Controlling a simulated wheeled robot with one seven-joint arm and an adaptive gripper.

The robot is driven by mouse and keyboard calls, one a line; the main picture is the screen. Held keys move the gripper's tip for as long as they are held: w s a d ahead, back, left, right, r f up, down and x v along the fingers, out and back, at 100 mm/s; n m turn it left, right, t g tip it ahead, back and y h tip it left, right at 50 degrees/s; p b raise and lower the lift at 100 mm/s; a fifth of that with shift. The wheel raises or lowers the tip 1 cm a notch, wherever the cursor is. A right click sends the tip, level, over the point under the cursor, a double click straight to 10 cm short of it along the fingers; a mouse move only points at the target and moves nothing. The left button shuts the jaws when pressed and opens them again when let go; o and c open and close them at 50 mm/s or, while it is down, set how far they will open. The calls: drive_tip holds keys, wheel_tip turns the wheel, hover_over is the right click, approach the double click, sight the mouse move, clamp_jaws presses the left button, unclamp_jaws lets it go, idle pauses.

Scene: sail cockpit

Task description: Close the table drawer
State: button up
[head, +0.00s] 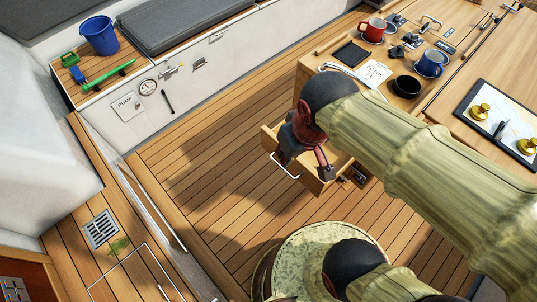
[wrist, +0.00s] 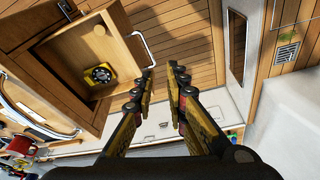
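The table drawer (head: 311,180) is pulled out from the wooden table (head: 437,101) in the head view, with a silver bar handle (head: 284,169) on its front. In the wrist view the open drawer (wrist: 122,58) is at the upper left, its handle (wrist: 142,47) facing right. A yellow and black object (wrist: 100,75) lies inside. My gripper (head: 304,165) is over the drawer's front end in the head view and hides part of it. In the wrist view my gripper (wrist: 163,72) is open, its empty fingers just right of the handle; I cannot tell whether they touch it.
The wooden floor (head: 205,150) before the drawer is clear. A bench with a blue bucket (head: 99,35) is at upper left.

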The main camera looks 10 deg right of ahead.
drive_tip(key=a+f+n+g, duration=0.1)
drive_tip(key=f, duration=0.1)
drive_tip(key=a+f+n+g, duration=0.1)
drive_tip(key=a+f, duration=0.1)
drive_tip(key=a+f+h, duration=0.1)
drive_tip(key=a+f, duration=0.1)
drive_tip(key=f, duration=0.1)
drive_tip(key=shift+w+n+g, duration=0.35)
drive_tip(key=shift+n+g, duration=0.05)
clamp_jaws()
drive_tip(key=n+t+h, duration=0.9)
drive_tip(key=n+h, duration=0.6)
drive_tip(key=n, duration=0.4)
approach(271, 149)
drive_tip(key=b+x, duration=0.3)
drive_tip(key=x, duration=0.3)
drive_tip(key=shift+w+d+r, duration=0.1)
drive_tip(key=shift+w+d, duration=0.1)
drive_tip(key=shift+d, duration=0.15)
